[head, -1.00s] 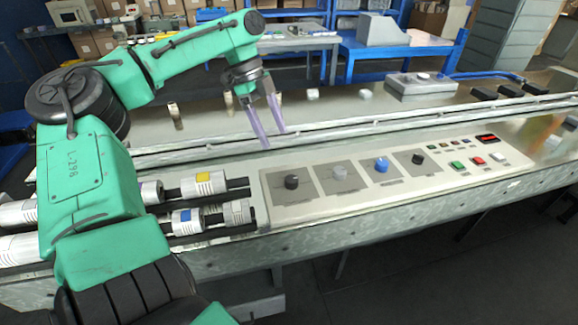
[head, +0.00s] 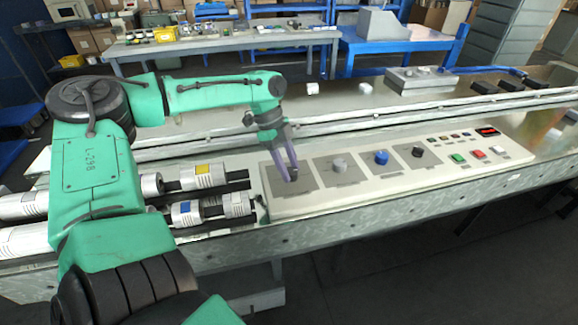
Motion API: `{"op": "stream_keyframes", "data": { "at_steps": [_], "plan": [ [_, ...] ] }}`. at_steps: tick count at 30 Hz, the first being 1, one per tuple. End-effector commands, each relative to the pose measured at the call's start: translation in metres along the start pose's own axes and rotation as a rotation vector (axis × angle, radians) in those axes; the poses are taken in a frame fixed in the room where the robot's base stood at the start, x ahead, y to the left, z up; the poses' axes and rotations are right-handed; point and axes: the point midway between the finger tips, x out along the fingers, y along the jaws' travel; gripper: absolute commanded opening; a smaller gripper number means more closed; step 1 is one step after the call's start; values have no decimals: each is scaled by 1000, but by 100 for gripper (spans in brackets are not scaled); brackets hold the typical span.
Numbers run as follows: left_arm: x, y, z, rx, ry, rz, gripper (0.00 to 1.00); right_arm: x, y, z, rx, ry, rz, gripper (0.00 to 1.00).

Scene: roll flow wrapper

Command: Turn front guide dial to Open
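The control panel (head: 300,207) carries a row of dials on grey plates: a black dial (head: 293,174) at the left end, a grey dial (head: 339,165), a blue dial (head: 381,157) and another black dial (head: 417,152). Their labels are too small to read, so I cannot tell which is the front guide dial. My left gripper (head: 291,178) points down at the left black dial, its purple fingertips at the dial and partly hiding it. Whether the fingers grip the dial is not clear. My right gripper is out of view.
Green, red and white buttons (head: 479,155) and a small red display (head: 487,132) sit on the panel's right. White rollers (head: 187,213) lie left of the panel. A rail (head: 400,123) runs behind it, with a grey box (head: 422,79) beyond.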

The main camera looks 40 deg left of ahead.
Motion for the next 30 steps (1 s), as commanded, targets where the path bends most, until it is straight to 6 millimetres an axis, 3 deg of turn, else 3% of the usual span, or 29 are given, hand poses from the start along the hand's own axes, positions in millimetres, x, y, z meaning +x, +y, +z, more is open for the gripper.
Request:
{"op": "stream_keyframes", "data": {
  "at_steps": [14,30],
  "plan": [
    [-3,0,-2,-58,2,-25,0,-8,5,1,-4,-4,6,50],
    [-7,2,-5,-450,7,-190,0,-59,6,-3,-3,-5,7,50]
  ]
}}
